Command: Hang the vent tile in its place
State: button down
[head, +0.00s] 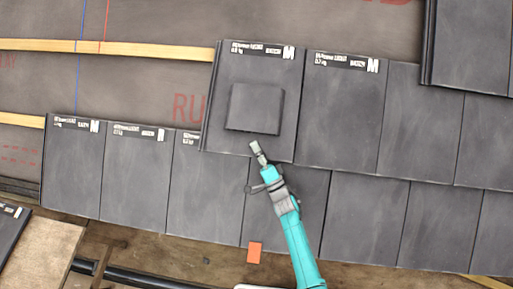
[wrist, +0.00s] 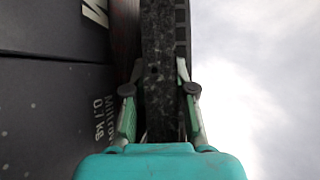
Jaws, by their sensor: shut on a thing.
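The vent tile (head: 225,70) is dark grey, with a raised square cowl (head: 255,108) in its middle and a white label along its top. In the head view it is at the left end of the upper row, its right side along the neighbouring tile (head: 340,112). Its top covers the end of the upper batten. My gripper (head: 257,151) is at its lower edge. In the wrist view my gripper (wrist: 158,95) is shut on a dark speckled edge of the tile (wrist: 158,45) between its fingers. Whether the tile rests fully on the roof cannot be told.
The lower row of tiles (head: 135,180) runs below, several with labels. Bare upper batten (head: 110,48) and underlay lie to the left. A tile stack (head: 470,50) overhangs at the upper right. An orange piece (head: 254,253) lies below the lower row.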

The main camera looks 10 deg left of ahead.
jog(key=shift+s, duration=0.1)
jog(key=c, duration=0.9)
grip_release()
jog(key=shift+f, duration=0.2)
jog(key=shift+v, duration=3.7)
jog(key=shift+s+r, duration=0.1)
jog(key=shift+r, duration=0.1)
jog(key=shift+s+r, duration=0.4)
jog(key=shift+r, duration=0.3)
jog(key=shift+s+r, duration=0.45)
jog(key=shift+r, duration=0.2)
jog(key=shift+s+r, duration=0.4)
jog(key=shift+r, duration=0.3)
